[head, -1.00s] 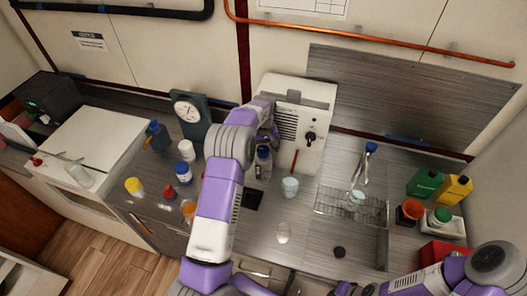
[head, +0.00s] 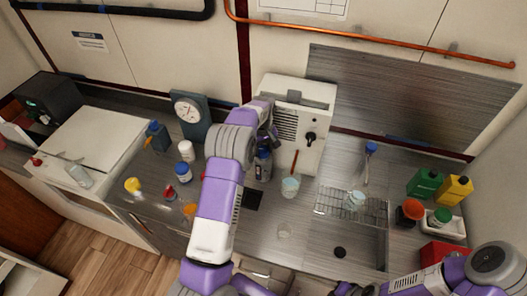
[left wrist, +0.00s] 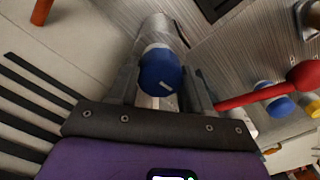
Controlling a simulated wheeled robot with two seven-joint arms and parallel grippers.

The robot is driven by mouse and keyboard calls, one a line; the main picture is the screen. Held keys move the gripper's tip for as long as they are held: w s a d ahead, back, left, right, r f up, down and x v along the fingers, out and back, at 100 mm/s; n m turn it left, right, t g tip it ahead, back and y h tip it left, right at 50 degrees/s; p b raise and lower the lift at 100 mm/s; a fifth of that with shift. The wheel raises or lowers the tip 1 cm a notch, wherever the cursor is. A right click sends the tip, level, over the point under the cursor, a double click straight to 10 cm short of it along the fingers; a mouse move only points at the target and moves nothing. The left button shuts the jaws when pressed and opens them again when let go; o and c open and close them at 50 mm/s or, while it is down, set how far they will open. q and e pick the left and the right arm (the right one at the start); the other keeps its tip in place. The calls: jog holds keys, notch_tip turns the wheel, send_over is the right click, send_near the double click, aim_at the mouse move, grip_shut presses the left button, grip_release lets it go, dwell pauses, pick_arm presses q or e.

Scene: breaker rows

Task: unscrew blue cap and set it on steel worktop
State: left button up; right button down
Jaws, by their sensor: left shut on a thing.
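The blue cap (left wrist: 160,70) sits between the two fingers of my left gripper (left wrist: 161,86) in the left wrist view, on top of a clear bottle (left wrist: 153,30). My left gripper is shut on the cap from above. In the head view, my left gripper (head: 268,143) is over the bottle (head: 263,168), which stands upright in front of a white instrument; the fingers and my arm mostly hide the cap. Whether the cap is loose on the bottle cannot be told. The steel worktop (head: 262,235) is under the bottle. My right gripper (head: 347,289) barely shows at the bottom edge.
The white instrument (head: 300,95) is close behind the bottle. Blue-capped (head: 184,173) and yellow-capped (head: 133,187) containers are left.

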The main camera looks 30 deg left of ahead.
aim_at(263, 150)
pick_arm(q)
jog(key=shift+n, duration=0.6)
jog(key=shift+r, duration=0.1)
jog(key=shift+r+p, duration=1.65)
jog(key=shift+r, duration=0.8)
jog(key=shift+f, duration=0.1)
